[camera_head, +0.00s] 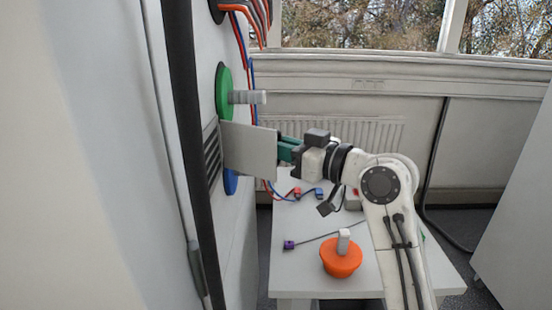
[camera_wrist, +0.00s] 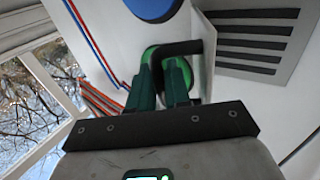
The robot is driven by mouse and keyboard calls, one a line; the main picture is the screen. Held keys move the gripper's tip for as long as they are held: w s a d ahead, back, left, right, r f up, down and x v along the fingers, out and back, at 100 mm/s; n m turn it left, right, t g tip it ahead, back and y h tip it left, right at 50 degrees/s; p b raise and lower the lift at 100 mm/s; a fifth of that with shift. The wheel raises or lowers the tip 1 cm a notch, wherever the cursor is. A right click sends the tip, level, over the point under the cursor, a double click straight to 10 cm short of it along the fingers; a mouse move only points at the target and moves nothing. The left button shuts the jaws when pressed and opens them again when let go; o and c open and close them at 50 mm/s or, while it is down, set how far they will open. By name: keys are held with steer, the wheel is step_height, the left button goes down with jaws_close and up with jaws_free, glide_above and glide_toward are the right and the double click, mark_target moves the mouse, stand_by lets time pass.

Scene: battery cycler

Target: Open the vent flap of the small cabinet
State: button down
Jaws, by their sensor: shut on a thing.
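The vent flap (camera_head: 250,149) is a plain light grey plate standing out from the small cabinet's white face (camera_head: 235,240). Beside its attached edge is the slotted vent (camera_head: 211,155), with dark slots. In the wrist view the flap (camera_wrist: 207,55) is seen nearly edge-on, swung away from the slots (camera_wrist: 252,43). My gripper (camera_head: 286,150) is at the flap's free side. In the wrist view its green fingers (camera_wrist: 172,84) are shut on the flap's dark handle (camera_wrist: 180,48). The fingers partly hide the handle.
A green disc with a grey peg (camera_head: 222,92) is above the flap; a blue disc (camera_head: 231,183) is partly behind it. Red and blue cables (camera_head: 240,40) hang nearby. A low white table (camera_head: 310,265) holds an orange knob-like piece (camera_head: 341,258) and cable plugs.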

steer(key=shift+w+d+b, duration=0.1)
steer(key=shift+w+b, duration=0.2)
steer(key=shift+w, duration=0.2)
steer(key=c, duration=1.3)
jaws_free()
steer(key=b+v, duration=0.2)
steer(key=v, duration=0.8)
steer(key=shift+s+d, duration=0.2)
steer(key=shift+d, duration=0.1)
steer(key=shift+f, duration=0.1)
